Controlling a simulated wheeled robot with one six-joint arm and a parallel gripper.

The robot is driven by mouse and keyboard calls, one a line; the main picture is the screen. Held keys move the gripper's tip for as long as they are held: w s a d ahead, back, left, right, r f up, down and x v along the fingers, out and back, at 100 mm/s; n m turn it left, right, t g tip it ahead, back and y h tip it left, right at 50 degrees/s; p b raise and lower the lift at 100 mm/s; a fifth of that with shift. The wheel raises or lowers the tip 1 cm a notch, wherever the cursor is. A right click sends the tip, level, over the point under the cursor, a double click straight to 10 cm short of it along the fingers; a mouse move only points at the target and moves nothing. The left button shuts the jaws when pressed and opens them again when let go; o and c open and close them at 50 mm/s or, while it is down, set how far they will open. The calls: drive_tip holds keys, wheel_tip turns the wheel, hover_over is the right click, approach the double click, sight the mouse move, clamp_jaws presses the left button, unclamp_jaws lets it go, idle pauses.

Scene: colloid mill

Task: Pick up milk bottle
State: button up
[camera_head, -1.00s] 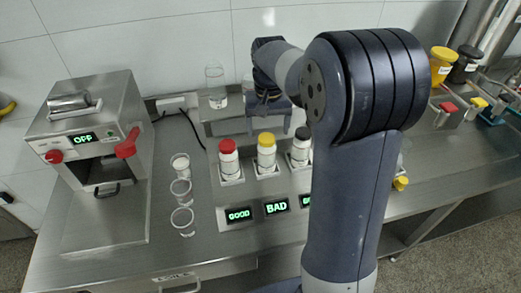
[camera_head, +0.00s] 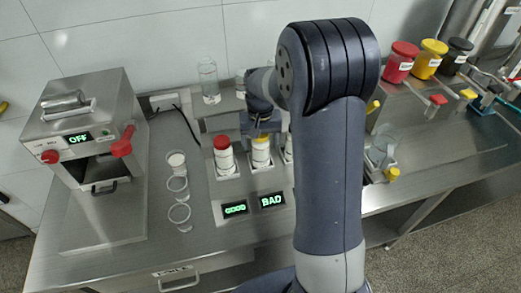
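Several white bottles stand in a row of holders on the steel bench: a red-capped bottle (camera_head: 224,157), a yellow-capped bottle (camera_head: 261,154) in the middle, and one at the right (camera_head: 289,152) mostly hidden by my arm. None has a readable label, so I cannot tell which one is the milk bottle. My gripper (camera_head: 262,130) points down at the top of the yellow-capped bottle. Its fingers look spread on either side of the cap, and I see no firm grip. The cap is partly hidden by the gripper.
Lit signs GOOD (camera_head: 235,208) and BAD (camera_head: 272,200) sit before the bottles. A mill (camera_head: 90,130) reading OFF and several clear cups (camera_head: 178,186) are at the left. A glass (camera_head: 209,82) stands on the raised shelf behind. Capped jars (camera_head: 401,60) stand at the right.

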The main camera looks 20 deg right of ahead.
drive_tip(key=c, duration=1.1)
